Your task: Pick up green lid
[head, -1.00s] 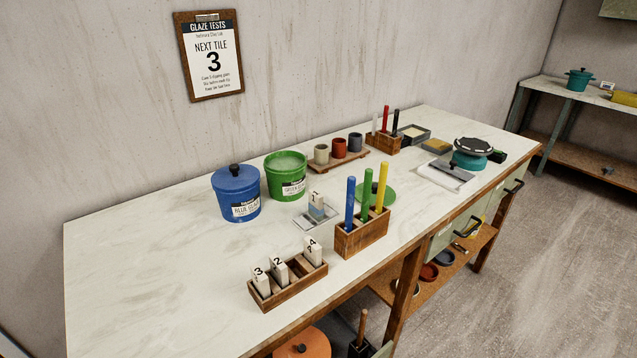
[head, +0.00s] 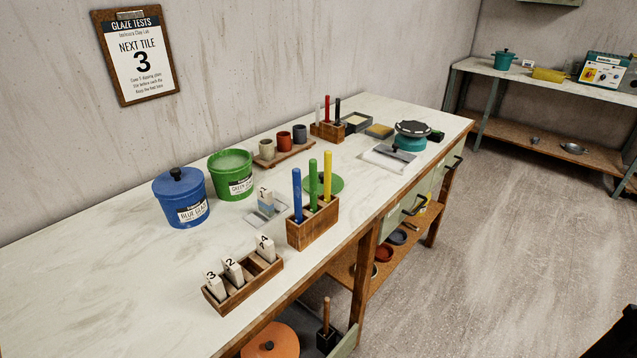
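The green lid (head: 338,184) lies flat on the white worktop (head: 100,265), just behind the wooden rack (head: 315,227) of coloured sticks. The blue, green and yellow sticks stand upright in front of it and hide part of it. The green glaze bucket (head: 233,183) stands open to the left of the lid, near the wall. My gripper cannot be made out in this view. A dark shape at the lower right corner may be part of my arm.
A blue lidded bucket (head: 181,197) stands left of the green one. A tile holder (head: 243,285) with numbered tiles is at the front. A small tray with tile 1 (head: 266,200) lies left of the stick rack. The floor at right (head: 500,260) is clear.

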